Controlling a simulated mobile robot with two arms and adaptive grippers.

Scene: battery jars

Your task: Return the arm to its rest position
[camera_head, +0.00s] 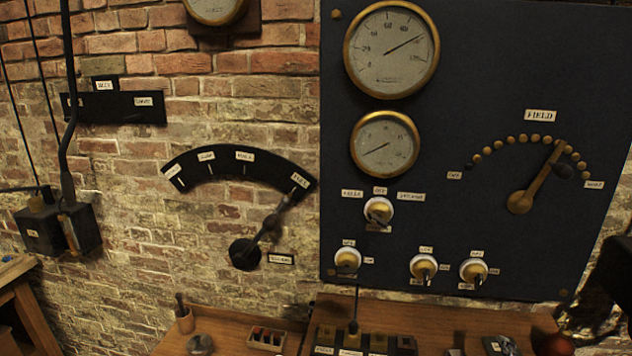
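Neither of my grippers can be made out in the head view. A dark shape cut off at the right edge is too dim to identify. On the brick wall, a dark lever (270,228) points up and right to the right end of its black arc plate (238,166). On the dark panel (470,60), a brass lever (537,178) under the FIELD label points up and right among the brass studs.
The panel carries two round gauges (391,50) (385,144) and several brass-and-white knobs (379,211). Below is a wooden bench (240,324) with a small tray (266,338) and a wooden cup (185,321). Black boxes (40,229) hang at left.

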